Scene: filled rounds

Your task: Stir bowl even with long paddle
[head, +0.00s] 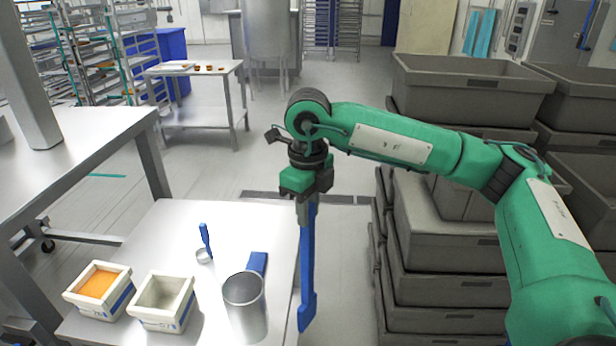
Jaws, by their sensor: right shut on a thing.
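My right gripper (306,196) points down beyond the right edge of the low metal table (180,235). It is shut on the top of a long blue paddle (307,260), which hangs upright with its wider end low, beside the table edge. A tall metal container (245,305) stands at the table's front right, apart from the paddle; its inside is mostly hidden. No other clear bowl shows. My left gripper is not in view.
Two white square tubs stand at the table's front left, one with orange filling (97,284), one with greyish filling (160,295). A small scoop with a blue handle (206,240) and a blue block (257,263) lie behind the container. Stacked grey crates (445,220) stand right.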

